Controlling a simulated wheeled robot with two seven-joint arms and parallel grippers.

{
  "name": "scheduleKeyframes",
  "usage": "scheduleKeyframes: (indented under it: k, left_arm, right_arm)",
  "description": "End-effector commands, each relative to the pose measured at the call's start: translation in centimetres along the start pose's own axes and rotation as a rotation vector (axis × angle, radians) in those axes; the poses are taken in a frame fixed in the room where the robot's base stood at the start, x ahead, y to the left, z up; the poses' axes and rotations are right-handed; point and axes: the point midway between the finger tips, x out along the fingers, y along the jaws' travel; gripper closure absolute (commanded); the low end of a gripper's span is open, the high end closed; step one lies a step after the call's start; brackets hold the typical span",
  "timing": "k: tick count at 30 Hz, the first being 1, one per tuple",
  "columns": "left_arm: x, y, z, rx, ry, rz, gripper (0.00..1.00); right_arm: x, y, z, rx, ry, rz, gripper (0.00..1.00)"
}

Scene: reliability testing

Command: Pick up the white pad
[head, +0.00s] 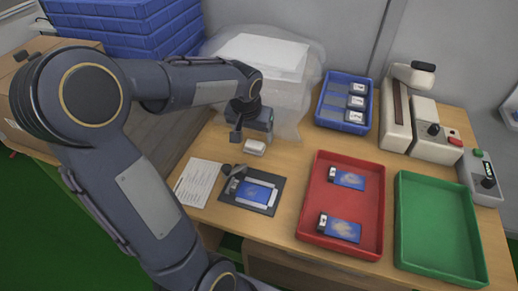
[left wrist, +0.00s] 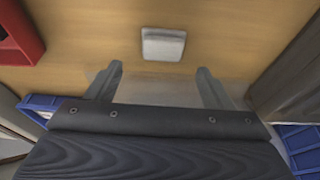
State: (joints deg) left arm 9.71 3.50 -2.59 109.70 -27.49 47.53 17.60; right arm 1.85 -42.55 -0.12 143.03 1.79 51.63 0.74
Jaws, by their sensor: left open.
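The white pad (head: 254,147) is a small pale block lying on the wooden table, just in front of my left gripper (head: 241,130). In the left wrist view the white pad (left wrist: 163,44) lies flat beyond the fingertips, roughly centred between them. My left gripper (left wrist: 160,78) is open, with its two fingers apart and nothing between them. The pad is apart from both fingers. My right gripper is in neither view.
A dark mat (head: 228,197) with a blue card lies in front of the pad, beside a paper sheet (head: 197,183). A red tray (head: 313,221), a green tray (head: 435,258) and a blue bin (head: 325,119) are to the right. A clear bag (head: 305,100) lies behind.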

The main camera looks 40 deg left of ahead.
Motion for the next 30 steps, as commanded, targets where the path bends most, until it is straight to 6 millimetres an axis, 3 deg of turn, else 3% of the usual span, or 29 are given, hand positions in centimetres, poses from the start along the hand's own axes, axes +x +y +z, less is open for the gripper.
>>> scheduleKeyframes:
  k: [10, 20, 30]
  left_arm:
    - [4.9, -0.3, 0.4, 0.001, -0.003, 0.001, 0.25]
    - [5.5, -0.3, 0.3, 0.000, 0.000, 0.002, 0.25]
    - [5.4, -0.3, 0.3, 0.001, 0.000, 0.002, 0.70]
  right_arm:
    - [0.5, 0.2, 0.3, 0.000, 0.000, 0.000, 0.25]
    - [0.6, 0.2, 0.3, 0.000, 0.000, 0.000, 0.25]
    - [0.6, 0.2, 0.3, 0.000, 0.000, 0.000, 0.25]
